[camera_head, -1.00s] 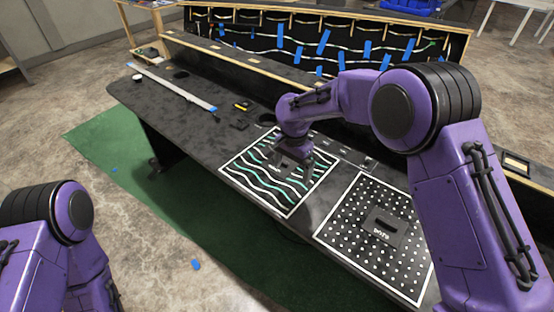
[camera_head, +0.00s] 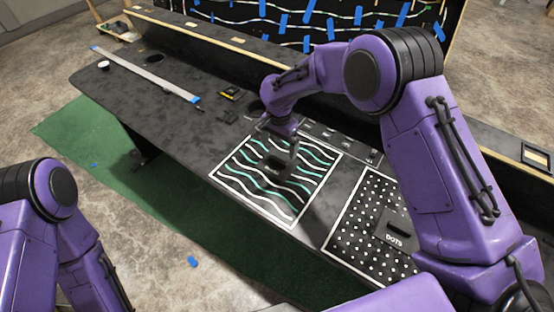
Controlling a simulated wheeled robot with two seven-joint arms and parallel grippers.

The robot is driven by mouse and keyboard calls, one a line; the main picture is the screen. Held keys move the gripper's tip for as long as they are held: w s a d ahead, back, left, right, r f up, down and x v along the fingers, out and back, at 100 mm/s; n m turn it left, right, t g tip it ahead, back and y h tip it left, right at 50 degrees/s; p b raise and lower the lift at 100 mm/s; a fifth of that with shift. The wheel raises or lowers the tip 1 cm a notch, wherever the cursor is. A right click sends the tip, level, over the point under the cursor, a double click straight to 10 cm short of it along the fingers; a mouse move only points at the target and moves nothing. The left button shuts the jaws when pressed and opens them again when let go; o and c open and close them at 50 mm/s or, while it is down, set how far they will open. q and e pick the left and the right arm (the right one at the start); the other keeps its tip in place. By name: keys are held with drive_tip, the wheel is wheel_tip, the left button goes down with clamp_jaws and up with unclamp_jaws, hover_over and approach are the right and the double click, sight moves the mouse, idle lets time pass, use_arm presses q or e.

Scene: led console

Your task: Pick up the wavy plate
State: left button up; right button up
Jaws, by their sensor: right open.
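The wavy plate (camera_head: 247,190) is a black square with a white border and white and teal wavy lines, lying flat on the dark console top. My right gripper (camera_head: 281,165) is over the middle of it, pointing down, open. A dark patch under the gripper is partly hidden and blurred, so I cannot tell handle from fingers or whether they touch. Part of my left arm shows at the lower left, but its gripper is out of view.
A dotted panel (camera_head: 353,241) with a grey "DOTS" piece (camera_head: 398,236) lies to the right of the wavy one. A long grey bar (camera_head: 150,75), a yellow-black item (camera_head: 231,93) and a white round item (camera_head: 103,65) lie farther left. A raised ledge (camera_head: 215,40) runs behind.

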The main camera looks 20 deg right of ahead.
sight(278, 159)
drive_tip(key=shift+s+a+f+p, duration=0.25)
drive_tip(key=shift+s+f+p, duration=0.2)
drive_tip(key=shift+f, duration=0.25)
drive_tip(key=f, duration=0.2)
drive_tip(key=w+f+p, duration=0.1)
drive_tip(key=f, duration=0.1)
drive_tip(key=shift+f, duration=0.4)
drive_tip(key=shift+d+f, duration=0.1)
drive_tip(key=shift+s, duration=0.2)
drive_tip(key=shift+c, duration=0.7)
use_arm(q)
drive_tip(key=shift+s+a+r, duration=0.1)
drive_tip(key=shift+s+r, duration=0.1)
drive_tip(key=shift+r, duration=0.35)
drive_tip(key=shift+s+r, duration=0.2)
drive_tip(key=shift+r, duration=0.3)
use_arm(e)
drive_tip(key=c, duration=1.5)
